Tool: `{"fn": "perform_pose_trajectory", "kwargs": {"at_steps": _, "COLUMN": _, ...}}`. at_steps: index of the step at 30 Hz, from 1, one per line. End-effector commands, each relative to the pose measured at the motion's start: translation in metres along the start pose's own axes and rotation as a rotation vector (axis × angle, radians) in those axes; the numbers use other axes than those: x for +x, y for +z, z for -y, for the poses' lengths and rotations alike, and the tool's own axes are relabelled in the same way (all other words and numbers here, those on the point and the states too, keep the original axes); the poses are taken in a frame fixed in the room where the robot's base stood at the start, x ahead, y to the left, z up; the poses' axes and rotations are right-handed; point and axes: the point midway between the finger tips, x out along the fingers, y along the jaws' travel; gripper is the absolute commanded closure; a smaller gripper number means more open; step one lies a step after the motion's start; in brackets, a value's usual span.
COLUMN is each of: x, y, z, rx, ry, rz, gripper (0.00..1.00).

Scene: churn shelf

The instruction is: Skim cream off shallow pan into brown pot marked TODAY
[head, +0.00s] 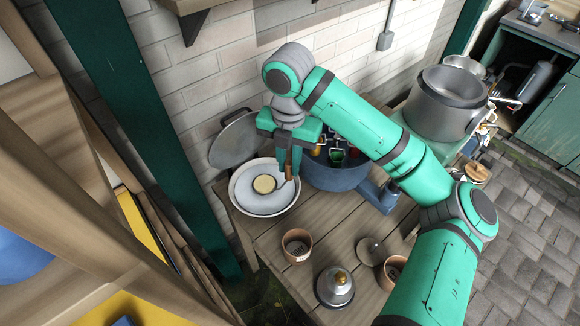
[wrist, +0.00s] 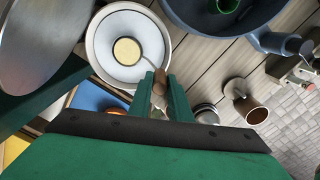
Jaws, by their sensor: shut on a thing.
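The shallow pan (head: 240,203) is a wide white dish on the wooden table by the wall; it also shows in the wrist view (wrist: 98,50). My gripper (head: 287,168) is above the pan's right side, shut on the brown handle of a skimmer (wrist: 160,80). The skimmer's thin stem reaches into the pan. A round pale-yellow disc (head: 264,184) shows at its end; I cannot tell whether it touches the pan's bottom. One brown pot (head: 297,247) stands in front of the pan, another brown pot (head: 393,270) to the right. Their markings are not readable.
A blue tub (head: 335,178) with dark and coloured things stands right of the pan. A grey lid (head: 235,140) leans on the wall. A metal dome (head: 335,286) and a flat round disc (head: 370,250) sit between and near the pots. Large metal pots (head: 445,105) stand behind.

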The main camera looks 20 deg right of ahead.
Motion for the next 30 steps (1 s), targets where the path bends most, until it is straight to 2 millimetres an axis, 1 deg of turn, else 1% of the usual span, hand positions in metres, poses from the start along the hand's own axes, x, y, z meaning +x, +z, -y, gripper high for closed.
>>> {"fn": "perform_pose_trajectory", "kwargs": {"at_steps": 30, "x": -0.061, "y": 0.000, "z": 0.000, "rx": 0.001, "ry": 0.000, "rz": 0.002, "gripper": 0.99}}
